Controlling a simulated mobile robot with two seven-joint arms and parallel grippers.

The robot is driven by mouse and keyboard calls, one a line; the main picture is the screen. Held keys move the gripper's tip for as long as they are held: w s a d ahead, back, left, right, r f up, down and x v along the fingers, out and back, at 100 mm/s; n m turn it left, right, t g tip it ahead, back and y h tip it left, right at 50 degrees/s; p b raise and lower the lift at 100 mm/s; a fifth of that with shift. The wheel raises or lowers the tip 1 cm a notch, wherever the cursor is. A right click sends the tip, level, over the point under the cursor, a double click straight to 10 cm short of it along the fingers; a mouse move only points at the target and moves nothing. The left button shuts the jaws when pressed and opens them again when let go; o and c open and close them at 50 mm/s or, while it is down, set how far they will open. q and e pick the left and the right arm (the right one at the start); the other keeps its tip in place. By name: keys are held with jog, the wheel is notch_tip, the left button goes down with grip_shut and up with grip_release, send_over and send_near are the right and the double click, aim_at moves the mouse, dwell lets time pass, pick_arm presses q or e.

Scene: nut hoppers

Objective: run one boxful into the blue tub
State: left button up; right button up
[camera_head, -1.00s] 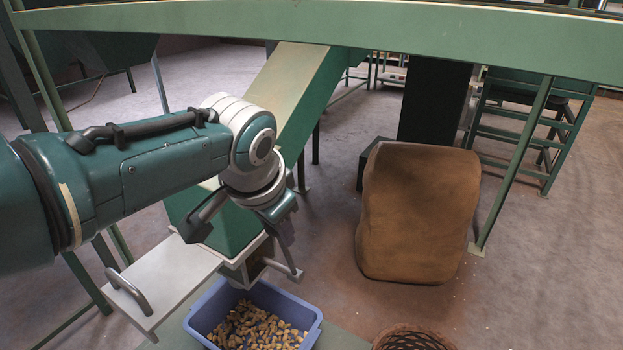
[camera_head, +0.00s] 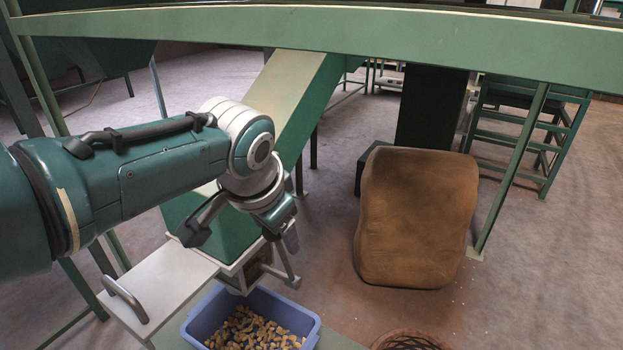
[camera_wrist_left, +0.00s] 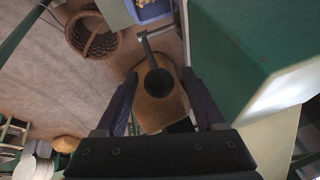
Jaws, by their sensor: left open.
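The blue tub (camera_head: 288,305) stands below the green chute (camera_head: 292,95) and holds a layer of brown nuts. A corner of it shows at the top of the left wrist view (camera_wrist_left: 152,11). A metal lever (camera_head: 284,268) sticks out at the chute's lower end. In the left wrist view its round black knob (camera_wrist_left: 158,82) appears between my fingertips, with no clear contact. My left gripper (camera_head: 243,235) is open in front of the chute outlet, its fingers spread. The outlet is partly hidden behind it. My right gripper is not in view.
A white plate with a grey handle (camera_head: 126,298) juts out left of the outlet. A wicker basket (camera_head: 410,341) stands right of the tub. A large brown sack (camera_head: 415,215) stands behind on the floor. A green beam (camera_head: 400,35) crosses above.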

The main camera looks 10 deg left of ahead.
pick_arm(q)
jog(key=p+v, duration=0.5)
jog(key=v, duration=0.5)
